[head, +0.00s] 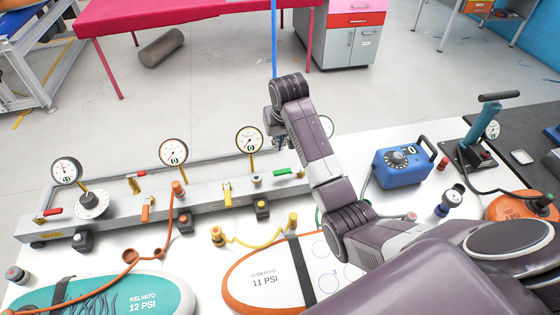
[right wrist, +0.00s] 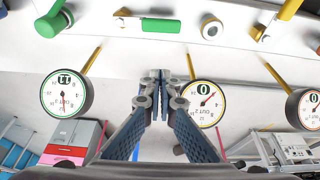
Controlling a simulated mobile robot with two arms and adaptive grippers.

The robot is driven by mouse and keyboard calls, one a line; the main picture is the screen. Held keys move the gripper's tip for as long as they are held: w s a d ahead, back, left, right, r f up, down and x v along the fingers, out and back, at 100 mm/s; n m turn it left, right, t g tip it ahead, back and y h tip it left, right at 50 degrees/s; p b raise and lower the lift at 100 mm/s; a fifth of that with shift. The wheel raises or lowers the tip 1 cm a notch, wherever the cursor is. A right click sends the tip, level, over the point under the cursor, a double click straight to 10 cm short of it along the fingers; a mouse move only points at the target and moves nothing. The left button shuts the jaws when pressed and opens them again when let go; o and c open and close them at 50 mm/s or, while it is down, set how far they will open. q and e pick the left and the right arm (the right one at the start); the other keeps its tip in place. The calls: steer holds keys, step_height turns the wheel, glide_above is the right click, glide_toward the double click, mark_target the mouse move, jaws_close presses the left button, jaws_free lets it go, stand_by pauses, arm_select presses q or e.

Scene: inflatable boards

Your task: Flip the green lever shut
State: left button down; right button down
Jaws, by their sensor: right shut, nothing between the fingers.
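The green lever (head: 287,171) is on the right part of the long grey manifold in the head view, lying roughly along the bar. In the right wrist view the green lever (right wrist: 160,25) lies flat, beside a brass valve part (right wrist: 123,12). My right gripper (head: 279,145) is just behind and above the lever in the head view, partly hidden by its own wrist. In the right wrist view my right gripper (right wrist: 155,78) has its fingertips together and empty, apart from the lever with a gap. My left gripper is not in view.
Dial gauges stand along the manifold (head: 120,216); a white one (right wrist: 204,103) and a green-rimmed one (right wrist: 66,93) flank my fingers. Red, orange and yellow levers sit further left. Boards (head: 265,272), hoses and a blue pump box (head: 402,163) occupy the table.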

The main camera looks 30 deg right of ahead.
mark_target(289, 171)
steer(key=f+p, duration=0.1)
steer(key=f, duration=0.1)
steer(key=f+p, duration=0.1)
steer(key=f, duration=0.1)
steer(key=s+f+p, duration=0.1)
steer(key=f+p, duration=0.1)
steer(key=shift+a+f, duration=0.1)
steer(key=shift+f, duration=0.05)
steer(key=shift+s, duration=0.4)
steer(key=shift+a+f, duration=0.1)
steer(key=shift+f, duration=0.05)
steer(key=shift+w, duration=0.1)
